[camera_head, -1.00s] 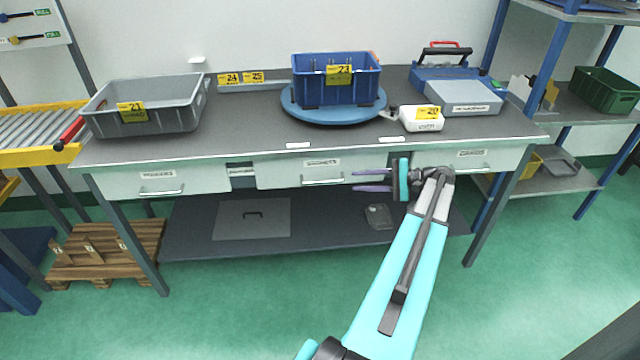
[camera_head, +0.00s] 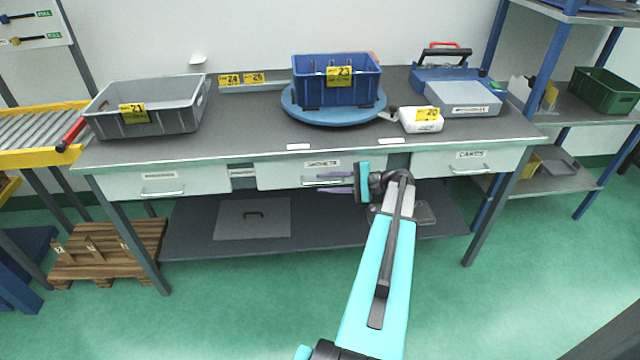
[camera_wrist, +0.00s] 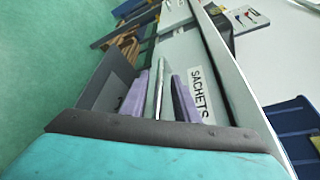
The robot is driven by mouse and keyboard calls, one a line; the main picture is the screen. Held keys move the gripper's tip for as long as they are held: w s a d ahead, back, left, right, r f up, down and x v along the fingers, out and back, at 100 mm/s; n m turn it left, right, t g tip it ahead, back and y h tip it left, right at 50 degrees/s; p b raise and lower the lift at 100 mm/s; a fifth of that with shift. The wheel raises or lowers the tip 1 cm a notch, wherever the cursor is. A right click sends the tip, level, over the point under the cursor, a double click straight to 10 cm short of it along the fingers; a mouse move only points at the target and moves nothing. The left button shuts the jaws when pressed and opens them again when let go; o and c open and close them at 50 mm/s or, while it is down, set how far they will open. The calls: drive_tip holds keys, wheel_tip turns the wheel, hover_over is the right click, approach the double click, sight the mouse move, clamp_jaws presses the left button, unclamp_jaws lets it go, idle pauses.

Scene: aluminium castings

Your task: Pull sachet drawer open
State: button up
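The sachets drawer (camera_head: 274,176) is the white middle drawer under the grey workbench. It looks closed, its front in line with the bench. Its label reads SACHETS in the wrist view (camera_wrist: 201,94). Its bar handle (camera_wrist: 160,84) runs between my two purple fingers in the wrist view. In the head view the fingers cover part of the handle. My gripper (camera_head: 336,182) is open, with one finger above the handle and one below. A gap shows between the fingers and the bar, and I see no clear contact.
A left drawer (camera_head: 120,186) and a cards drawer (camera_head: 500,160) flank it. A lower shelf (camera_head: 330,236) under the bench holds a grey panel and a clear tray. A blue crate (camera_head: 310,88) stands on a blue turntable above. The green floor in front is clear.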

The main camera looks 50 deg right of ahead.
drive_tip(key=shift+x, duration=0.85)
